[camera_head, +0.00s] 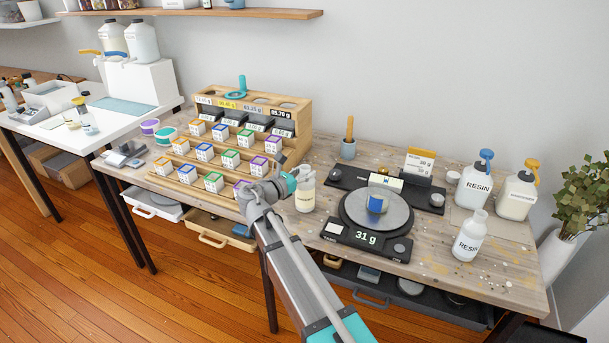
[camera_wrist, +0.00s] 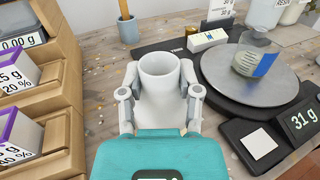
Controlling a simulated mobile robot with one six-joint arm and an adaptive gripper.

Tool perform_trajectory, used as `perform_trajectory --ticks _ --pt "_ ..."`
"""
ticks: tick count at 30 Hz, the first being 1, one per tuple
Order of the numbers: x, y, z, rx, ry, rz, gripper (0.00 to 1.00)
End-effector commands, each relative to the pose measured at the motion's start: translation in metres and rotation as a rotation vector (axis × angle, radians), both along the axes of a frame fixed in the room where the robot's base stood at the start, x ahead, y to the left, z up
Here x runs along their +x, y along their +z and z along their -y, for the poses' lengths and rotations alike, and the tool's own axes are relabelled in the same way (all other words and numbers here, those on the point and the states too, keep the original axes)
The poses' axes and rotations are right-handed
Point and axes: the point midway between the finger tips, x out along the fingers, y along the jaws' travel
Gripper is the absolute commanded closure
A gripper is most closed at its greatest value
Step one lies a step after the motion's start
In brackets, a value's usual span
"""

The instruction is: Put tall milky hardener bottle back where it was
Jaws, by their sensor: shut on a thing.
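The tall milky hardener bottle (camera_head: 305,195) stands upright just left of the scale in the head view, with printed text on its front. In the wrist view its open white top (camera_wrist: 160,75) sits between my fingers. My gripper (camera_wrist: 161,100) is shut around the bottle, one finger on each side. In the head view my gripper (camera_head: 290,186) comes in from the bottle's left. The bottle's lower part is hidden in the wrist view. I cannot tell whether its base touches the table.
A black scale (camera_head: 364,238) reads 31 g and carries a small blue-labelled cup (camera_head: 376,205). A tiered wooden rack (camera_head: 292,119) with boxes stands left. Resin bottle (camera_head: 468,236), blue-pump resin bottle (camera_head: 474,188) and orange-pump bottle (camera_head: 516,198) stand right. A wooden-handled tool pot (camera_head: 348,149) stands behind.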

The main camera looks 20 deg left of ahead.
Motion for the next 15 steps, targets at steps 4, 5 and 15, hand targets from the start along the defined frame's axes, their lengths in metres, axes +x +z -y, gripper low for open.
perform_trajectory --ticks 4,5,15 --pt "-0.0001 0.0007 0.0000 0.000 0.000 0.001 1.00" --pt "-0.0001 0.0006 0.0000 0.000 0.000 0.001 1.00" --pt "-0.0001 -0.0022 -0.0001 0.000 0.000 0.000 0.26"
